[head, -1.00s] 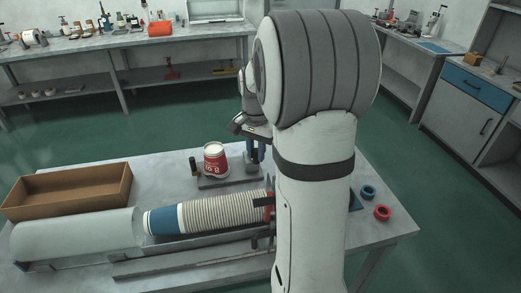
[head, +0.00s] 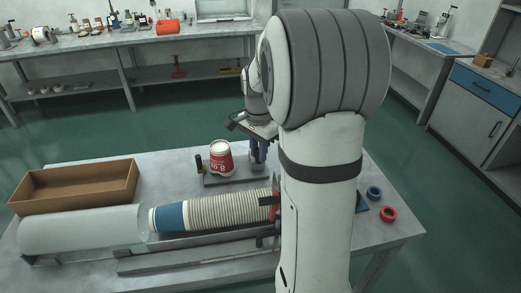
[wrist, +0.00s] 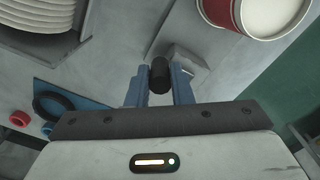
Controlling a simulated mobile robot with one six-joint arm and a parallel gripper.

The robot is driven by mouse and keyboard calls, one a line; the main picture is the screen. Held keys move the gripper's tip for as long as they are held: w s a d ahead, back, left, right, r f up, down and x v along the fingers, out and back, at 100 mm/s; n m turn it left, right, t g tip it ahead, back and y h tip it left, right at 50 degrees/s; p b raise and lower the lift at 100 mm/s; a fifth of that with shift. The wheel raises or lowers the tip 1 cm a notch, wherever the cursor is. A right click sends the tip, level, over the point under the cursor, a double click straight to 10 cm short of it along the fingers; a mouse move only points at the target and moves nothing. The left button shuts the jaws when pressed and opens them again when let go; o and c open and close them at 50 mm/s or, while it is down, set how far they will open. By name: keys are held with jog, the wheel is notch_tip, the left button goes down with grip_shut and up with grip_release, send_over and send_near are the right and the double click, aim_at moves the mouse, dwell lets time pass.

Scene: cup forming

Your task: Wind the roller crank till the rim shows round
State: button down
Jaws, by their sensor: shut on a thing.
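A red and white paper cup (head: 221,163) stands on a grey fixture plate (head: 222,181) on the table. In the wrist view the cup (wrist: 222,12) is at the top right, with a pale rim cut off by the frame edge. My gripper (wrist: 159,82) has its two blue fingers around a black crank knob (wrist: 160,73) and is shut on it. A grey block (wrist: 187,62) lies just beyond the fingers. In the head view my gripper (head: 258,156) is right of the cup, and my arm hides part of the fixture.
A row of nested cups (head: 225,213) lies in a trough in front, beside a grey cylinder (head: 80,231). An open cardboard box (head: 75,187) stands at the left. A blue ring (head: 374,192) and a red ring (head: 388,214) lie on the table's right side.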

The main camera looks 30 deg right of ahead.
jog(key=c, duration=1.3)
grip_release()
jog(key=shift+s, duration=0.1)
notch_tip(320, 180, up, 8)
jog(key=shift+f, duration=0.1)
